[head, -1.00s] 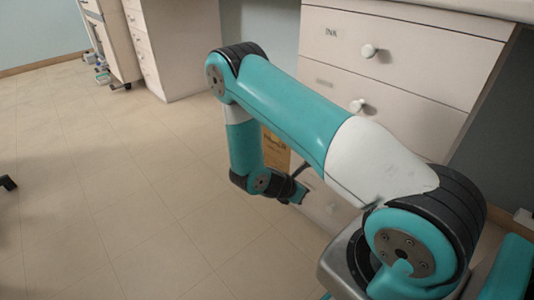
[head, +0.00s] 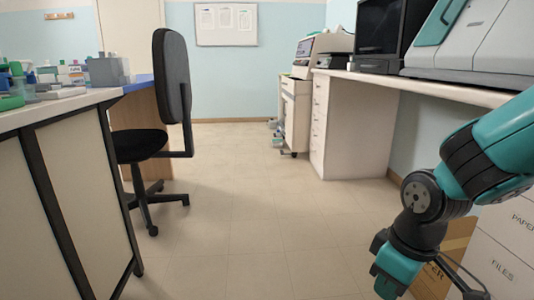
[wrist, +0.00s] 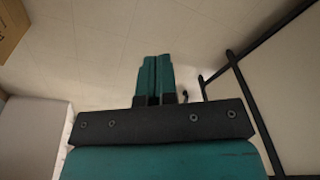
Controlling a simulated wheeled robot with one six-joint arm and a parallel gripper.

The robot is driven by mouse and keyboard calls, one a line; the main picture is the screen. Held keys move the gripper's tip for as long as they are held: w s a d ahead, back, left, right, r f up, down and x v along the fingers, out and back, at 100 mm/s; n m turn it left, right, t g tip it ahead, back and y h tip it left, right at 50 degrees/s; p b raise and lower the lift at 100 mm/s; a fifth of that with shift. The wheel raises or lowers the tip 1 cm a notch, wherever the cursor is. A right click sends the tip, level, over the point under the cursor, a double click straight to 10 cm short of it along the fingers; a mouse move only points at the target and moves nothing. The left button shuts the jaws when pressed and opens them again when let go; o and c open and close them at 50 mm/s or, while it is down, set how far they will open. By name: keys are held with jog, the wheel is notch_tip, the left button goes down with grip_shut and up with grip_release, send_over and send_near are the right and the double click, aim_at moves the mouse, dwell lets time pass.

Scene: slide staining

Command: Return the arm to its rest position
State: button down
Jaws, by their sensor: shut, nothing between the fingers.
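My gripper (wrist: 155,80) shows in the middle of the wrist view. Its two teal fingers are side by side and shut, with nothing held between them. Pale floor tiles lie beyond the fingertips. The fingertips cannot be made out in the head view.
A bench (head: 60,105) with lab items stands at the left, with a black office chair (head: 172,90) beyond it. A counter (head: 430,88) carrying machines runs along the right. The tiled floor (head: 250,215) between them is clear. A whiteboard (head: 226,25) hangs on the far wall.

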jog(key=s+a+r+y, duration=0.3)
jog(key=s+a+r, duration=0.3)
jog(key=s+r, duration=0.5)
notch_tip(320, 180, up, 37)
jog(key=p, duration=3.8)
jog(key=shift+s+d+f+m+g+p, duration=0.2)
jog(key=shift+m+g+p, duration=0.1)
jog(key=shift+g, duration=0.1)
